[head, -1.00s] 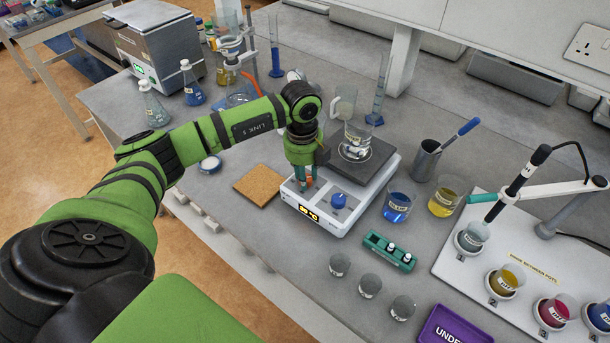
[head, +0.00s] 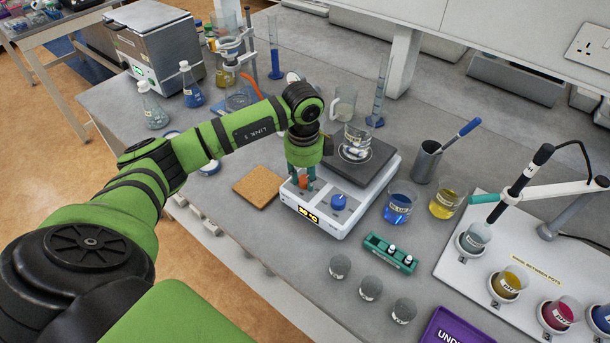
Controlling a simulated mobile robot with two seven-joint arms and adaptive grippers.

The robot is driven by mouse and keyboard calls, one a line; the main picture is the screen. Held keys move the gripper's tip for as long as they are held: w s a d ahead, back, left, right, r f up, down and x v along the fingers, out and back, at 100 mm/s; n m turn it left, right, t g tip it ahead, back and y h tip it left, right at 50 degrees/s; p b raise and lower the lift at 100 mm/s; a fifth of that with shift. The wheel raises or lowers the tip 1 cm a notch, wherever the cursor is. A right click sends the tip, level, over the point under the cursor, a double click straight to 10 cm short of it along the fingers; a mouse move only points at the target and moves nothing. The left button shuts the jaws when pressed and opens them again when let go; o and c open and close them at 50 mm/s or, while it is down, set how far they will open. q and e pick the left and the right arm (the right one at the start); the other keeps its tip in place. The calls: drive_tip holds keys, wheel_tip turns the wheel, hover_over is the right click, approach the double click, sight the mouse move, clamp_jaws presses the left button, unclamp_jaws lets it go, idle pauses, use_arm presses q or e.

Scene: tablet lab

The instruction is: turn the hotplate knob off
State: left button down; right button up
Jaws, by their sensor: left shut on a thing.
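The white hotplate (head: 347,222) stands on the grey bench, with a dark top plate and a lit yellow display on its front. A blue knob (head: 339,202) sits on the right of its control panel. A second, orange-red knob (head: 303,182) sits on the left of the panel, partly hidden by my fingers. My left gripper (head: 303,185) points down from above and is shut on the orange-red knob. A glass beaker (head: 357,140) of clear liquid stands on the top plate, right behind my gripper. My right gripper is not in view.
A cork mat (head: 259,187) lies left of the hotplate. Blue (head: 399,205) and yellow (head: 445,203) beakers and a grey cup (head: 426,160) stand to its right. A green rack (head: 390,252) and several small grey-topped items are in front. A white tray with pots (head: 455,265) is at the right.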

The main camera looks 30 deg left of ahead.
sight(303, 180)
use_arm(q)
drive_tip(key=shift+a, duration=0.1)
idle(0.4)
drive_tip(key=c, duration=0.9)
unclamp_jaws()
wheel_tip(303, 180, up, 12)
drive_tip(key=shift+s, duration=0.2)
